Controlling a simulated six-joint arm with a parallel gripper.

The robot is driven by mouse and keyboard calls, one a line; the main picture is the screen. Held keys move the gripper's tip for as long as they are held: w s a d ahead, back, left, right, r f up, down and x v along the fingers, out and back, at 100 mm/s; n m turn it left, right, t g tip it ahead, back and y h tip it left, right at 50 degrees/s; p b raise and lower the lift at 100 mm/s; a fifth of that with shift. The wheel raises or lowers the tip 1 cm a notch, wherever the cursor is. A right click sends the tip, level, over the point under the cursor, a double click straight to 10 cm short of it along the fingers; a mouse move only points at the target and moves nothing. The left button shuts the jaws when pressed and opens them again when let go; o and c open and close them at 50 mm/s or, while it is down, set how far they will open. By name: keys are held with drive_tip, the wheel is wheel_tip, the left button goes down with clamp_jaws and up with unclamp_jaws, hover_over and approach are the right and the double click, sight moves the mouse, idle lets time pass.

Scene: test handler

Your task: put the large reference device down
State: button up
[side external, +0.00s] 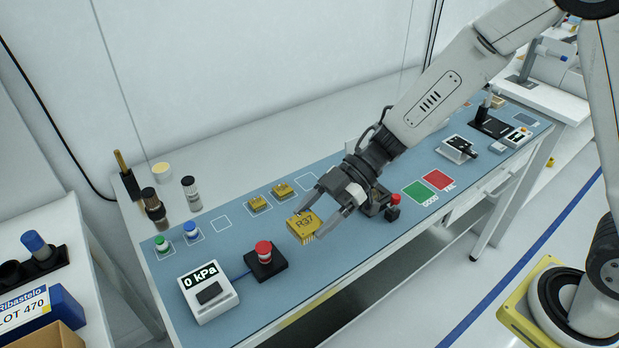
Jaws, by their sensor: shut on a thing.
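The large reference device is a gold block marked R37 (303,226), with pins along its lower edge. It is near the middle of the blue mat (345,258). My gripper (320,213) reaches in from the right and is shut on this block, with the fingers on either side of its upper right part. The block looks tilted toward the camera. I cannot tell whether its pins touch the mat or hang just above it.
Two smaller gold devices (282,190) sit in outlined squares behind, beside empty squares. A red button (264,250) and a 0 kPa gauge (207,291) stand at front left. A dark fixture with a red knob (396,199) is right. Green and red pads (437,180) lie beyond.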

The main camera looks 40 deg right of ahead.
drive_tip(key=w+a+f, duration=0.3)
drive_tip(key=w+f, duration=0.3)
drive_tip(key=w, duration=0.2)
drive_tip(key=shift+a+f, duration=0.3)
drive_tip(key=shift+f, duration=0.1)
drive_tip(key=shift+w+a+f, duration=0.25)
drive_tip(key=shift+w+f, duration=0.3)
drive_tip(key=shift+f, duration=1.45)
drive_tip(key=shift+f, duration=0.15)
drive_tip(key=o, duration=1.2)
drive_tip(key=shift+d, duration=0.1)
